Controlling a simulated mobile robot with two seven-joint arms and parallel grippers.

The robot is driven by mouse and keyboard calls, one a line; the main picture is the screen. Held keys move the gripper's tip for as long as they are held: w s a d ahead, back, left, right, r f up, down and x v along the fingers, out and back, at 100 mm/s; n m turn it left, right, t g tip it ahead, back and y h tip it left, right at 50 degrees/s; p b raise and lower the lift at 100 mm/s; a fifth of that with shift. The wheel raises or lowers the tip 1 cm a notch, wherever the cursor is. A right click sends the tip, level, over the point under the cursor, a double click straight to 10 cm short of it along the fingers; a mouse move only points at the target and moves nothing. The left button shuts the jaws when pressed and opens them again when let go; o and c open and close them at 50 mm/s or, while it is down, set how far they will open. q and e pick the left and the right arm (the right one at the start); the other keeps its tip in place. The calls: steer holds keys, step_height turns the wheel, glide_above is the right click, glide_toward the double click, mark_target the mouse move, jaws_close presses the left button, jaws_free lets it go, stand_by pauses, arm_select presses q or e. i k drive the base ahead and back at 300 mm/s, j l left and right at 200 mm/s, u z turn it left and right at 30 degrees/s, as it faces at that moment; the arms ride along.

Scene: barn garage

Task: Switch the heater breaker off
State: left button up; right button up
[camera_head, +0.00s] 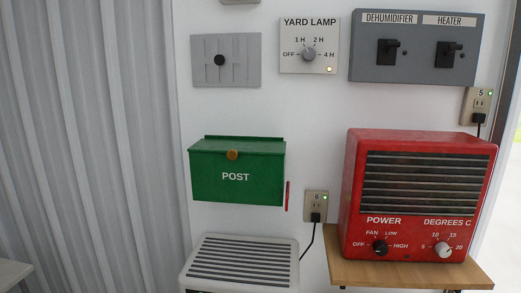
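A grey breaker panel (420,72) is on the wall at the upper right. It has two black levers under labels. The left one is the dehumidifier breaker (387,52), and the right one is the heater breaker (446,55). Each lever has a small dark dot to its right; I cannot tell which way the levers are set. A red heater (420,195) stands on a wooden shelf below the panel, with a power knob and a degrees knob on its front. Neither of my grippers shows in the head view.
A yard lamp timer (309,54) and a grey slotted plate (226,60) are left of the panel. Below hang a green post box (236,192) and outlet 6 (316,203). Outlet 5 (478,106) is at right. A white slatted unit (242,262) stands below.

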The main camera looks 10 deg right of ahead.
mark_target(451, 47)
steer(key=z, duration=1.3)
steer(key=i+l+z, duration=0.25)
steer(key=z, duration=0.15)
